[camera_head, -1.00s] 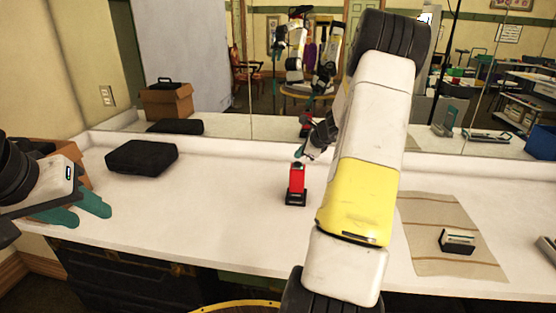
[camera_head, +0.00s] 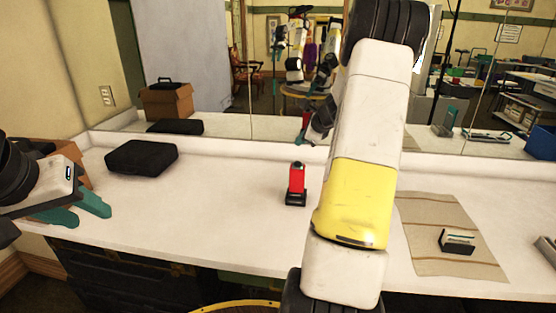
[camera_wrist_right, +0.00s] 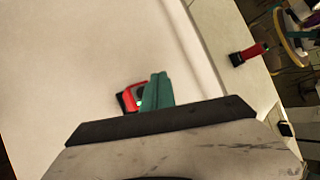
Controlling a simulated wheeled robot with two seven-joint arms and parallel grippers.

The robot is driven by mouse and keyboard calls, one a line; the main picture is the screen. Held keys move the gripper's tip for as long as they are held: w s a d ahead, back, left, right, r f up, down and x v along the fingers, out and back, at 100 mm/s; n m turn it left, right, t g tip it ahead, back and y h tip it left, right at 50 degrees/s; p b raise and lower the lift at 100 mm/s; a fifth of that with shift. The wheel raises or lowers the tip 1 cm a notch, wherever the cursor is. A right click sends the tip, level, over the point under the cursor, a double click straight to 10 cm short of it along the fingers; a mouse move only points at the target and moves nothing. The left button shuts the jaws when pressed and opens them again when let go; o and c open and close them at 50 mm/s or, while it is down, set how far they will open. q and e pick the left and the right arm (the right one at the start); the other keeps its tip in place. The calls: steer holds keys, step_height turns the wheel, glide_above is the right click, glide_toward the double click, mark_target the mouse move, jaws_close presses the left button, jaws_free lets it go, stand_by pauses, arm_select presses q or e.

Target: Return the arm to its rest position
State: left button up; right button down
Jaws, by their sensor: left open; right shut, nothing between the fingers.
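My right arm (camera_head: 355,190), white with a yellow section, stretches over the middle of the counter. Its gripper (camera_head: 300,140) is small, dark and partly hidden in the head view, raised above and behind the red item. In the right wrist view its teal fingers (camera_wrist_right: 161,90) are together with nothing held. My left gripper (camera_head: 78,207) is open and empty at the far left, with teal fingers by the counter's left end. A red item (camera_head: 297,178) stands upright in a black base on the counter. It shows partly behind the fingers in the right wrist view (camera_wrist_right: 130,98).
The white counter (camera_head: 215,215) is mostly clear, with a mirror (camera_head: 220,90) along its back. A black case (camera_head: 141,158) lies at the left, near a cardboard box (camera_head: 70,152). A striped cloth (camera_head: 425,215) at the right bears a small card holder (camera_head: 457,241).

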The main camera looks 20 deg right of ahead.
stand_by(0.7)
steer(key=s+a+r+n+y, duration=0.1)
steer(key=s+a+r+n, duration=0.3)
steer(key=a, duration=0.3)
steer(key=s+a+r+n+g, duration=0.1)
steer(key=s+a+r+n, duration=0.3)
steer(key=a, duration=0.2)
steer(key=s+a+r+n+y, duration=0.1)
steer(key=s+a+r+n, duration=0.3)
steer(key=a, duration=0.3)
steer(key=s+a+n+g, duration=0.1)
steer(key=s+a+n, duration=0.3)
steer(key=s, duration=0.7)
steer(key=s+a+n+h, duration=0.1)
steer(key=s+a+n, duration=0.3)
steer(key=s+n, duration=0.5)
steer(key=shift+s+n+g, duration=0.3)
steer(key=shift+s+g, duration=0.1)
steer(key=shift+s, duration=0.85)
steer(key=shift+d, duration=0.2)
